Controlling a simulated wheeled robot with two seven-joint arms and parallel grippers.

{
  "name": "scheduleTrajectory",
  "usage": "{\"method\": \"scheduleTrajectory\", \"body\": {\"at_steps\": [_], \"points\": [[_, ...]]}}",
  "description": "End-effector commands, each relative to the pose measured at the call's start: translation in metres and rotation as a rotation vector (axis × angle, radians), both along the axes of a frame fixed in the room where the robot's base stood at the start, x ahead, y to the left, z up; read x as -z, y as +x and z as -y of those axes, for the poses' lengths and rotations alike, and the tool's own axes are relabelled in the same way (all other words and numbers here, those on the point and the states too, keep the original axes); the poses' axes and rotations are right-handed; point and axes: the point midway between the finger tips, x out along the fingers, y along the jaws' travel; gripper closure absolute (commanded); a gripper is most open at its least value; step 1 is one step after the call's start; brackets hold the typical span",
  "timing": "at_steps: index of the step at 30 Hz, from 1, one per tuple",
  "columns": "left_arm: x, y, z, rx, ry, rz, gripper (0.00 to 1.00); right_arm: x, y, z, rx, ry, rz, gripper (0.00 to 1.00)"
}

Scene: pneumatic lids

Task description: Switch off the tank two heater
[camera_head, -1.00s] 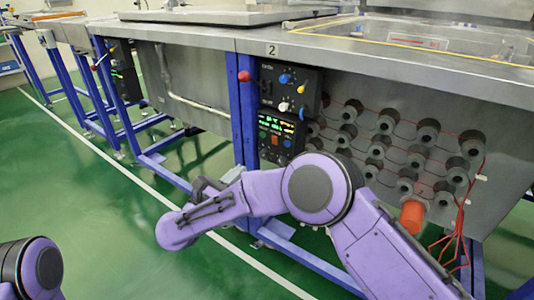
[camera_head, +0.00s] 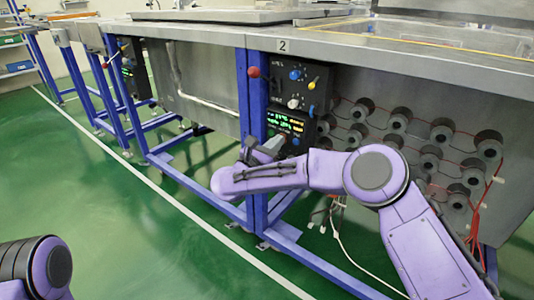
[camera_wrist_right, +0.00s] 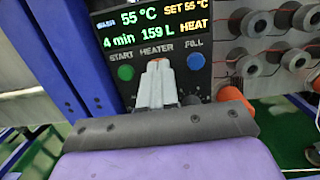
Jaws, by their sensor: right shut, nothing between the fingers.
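The tank two control panel (camera_head: 287,123) is the black box beside the blue post, under the counter marked 2 (camera_head: 282,45). In the right wrist view its display (camera_wrist_right: 155,28) reads 55 °C, SET 55 °C, 4 min, 159 L and HEAT. Below are a green START button (camera_wrist_right: 125,72) and a blue FILL button (camera_wrist_right: 196,61). My right gripper (camera_wrist_right: 157,68) is shut and empty, its tips just under the HEATER label, hiding the control there. I cannot tell whether they touch it. In the head view my right gripper (camera_head: 277,144) is at the panel's lower part. My left gripper is out of view.
An upper panel (camera_head: 312,84) with blue, yellow and white knobs sits above. A red-knobbed lever (camera_head: 254,72) is at the left. Grey cylinders with red wires (camera_head: 432,158) fill the tank side at right. An orange cylinder (camera_wrist_right: 236,98) stands close right of the gripper.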

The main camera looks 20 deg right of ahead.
Motion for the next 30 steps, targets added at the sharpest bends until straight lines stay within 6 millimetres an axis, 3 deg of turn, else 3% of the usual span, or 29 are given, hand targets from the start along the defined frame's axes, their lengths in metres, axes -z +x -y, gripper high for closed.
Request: {"method": "scheduleTrajectory", "body": {"at_steps": [10,14,16,30], "points": [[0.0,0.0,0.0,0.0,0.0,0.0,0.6,-0.001,0.002,0.002,-0.001,0.002,-0.002,1.0],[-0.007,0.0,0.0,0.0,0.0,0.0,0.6,-0.008,0.007,0.01,0.003,0.078,-0.056,1.0],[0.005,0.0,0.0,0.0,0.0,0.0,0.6,-0.006,0.008,0.011,0.001,0.077,-0.057,1.0],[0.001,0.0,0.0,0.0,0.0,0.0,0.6,-0.016,0.009,0.015,0.004,0.07,-0.048,1.0]]}}
